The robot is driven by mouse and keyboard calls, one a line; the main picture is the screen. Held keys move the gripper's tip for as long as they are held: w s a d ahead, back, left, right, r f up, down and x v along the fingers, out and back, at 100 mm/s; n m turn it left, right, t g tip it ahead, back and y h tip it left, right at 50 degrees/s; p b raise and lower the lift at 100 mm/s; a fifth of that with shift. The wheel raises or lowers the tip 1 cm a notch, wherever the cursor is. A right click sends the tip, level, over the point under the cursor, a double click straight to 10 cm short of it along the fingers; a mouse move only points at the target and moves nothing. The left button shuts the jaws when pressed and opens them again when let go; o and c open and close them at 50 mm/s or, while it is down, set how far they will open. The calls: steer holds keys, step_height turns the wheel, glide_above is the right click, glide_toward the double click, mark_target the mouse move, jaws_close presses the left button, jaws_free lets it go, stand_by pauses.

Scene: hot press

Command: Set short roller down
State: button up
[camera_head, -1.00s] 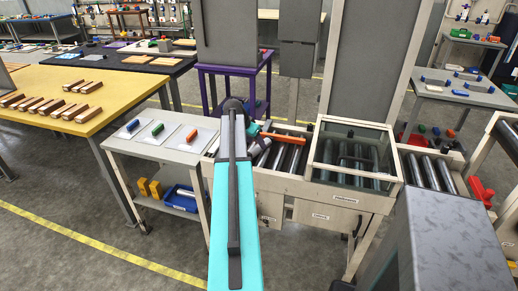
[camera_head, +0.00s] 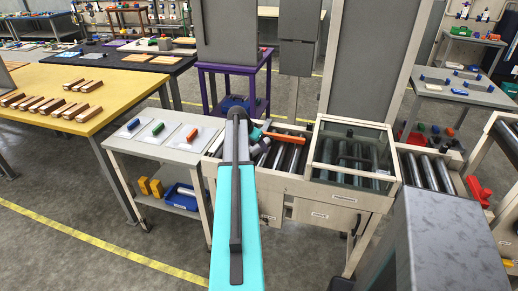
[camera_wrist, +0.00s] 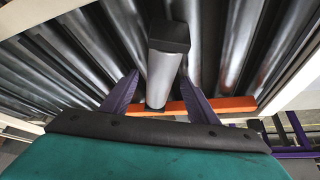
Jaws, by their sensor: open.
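The short roller (camera_wrist: 162,68), a silver cylinder with a black square-looking end cap, lies over the dark metal rollers of the roller bed in the wrist view. My gripper (camera_wrist: 160,80) is open, with one purple finger on each side of the short roller. Whether either finger touches it I cannot tell. In the head view my teal arm hides much of the gripper and the roller at the left end of the roller bed (camera_head: 290,158).
An orange bar (camera_wrist: 232,105) crosses the bed close beside my fingers; the head view shows it too (camera_head: 284,136). A glass-topped guard (camera_head: 352,160) stands to the right. A small table (camera_head: 117,150) with several coloured pieces on white sheets stands left.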

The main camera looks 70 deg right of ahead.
mark_target(258, 146)
jaws_close()
steer(key=shift+r, duration=0.15)
steer(key=shift+r+b, duration=0.7)
steer(key=shift+r, duration=0.65)
steer(key=shift+s+a+r, duration=0.1)
steer(key=shift+a+r, duration=0.1)
steer(key=shift+r, duration=0.05)
steer(key=s+a+b, duration=0.1)
steer(key=a, duration=0.3)
steer(key=s+a+b, duration=0.1)
steer(key=s+a, duration=0.1)
steer(key=a, duration=0.2)
steer(key=s+a+r+b, duration=0.1)
steer(key=a, duration=0.3)
steer(key=shift+s+a, duration=0.25)
steer(key=shift+s, duration=0.05)
steer(key=shift+s+a+r, duration=0.15)
steer(key=shift+s+a, duration=0.05)
steer(key=shift+a, duration=0.35)
steer(key=shift+s+a+r, duration=0.1)
steer(key=shift+s+a, duration=0.1)
steer(key=shift+a, duration=0.3)
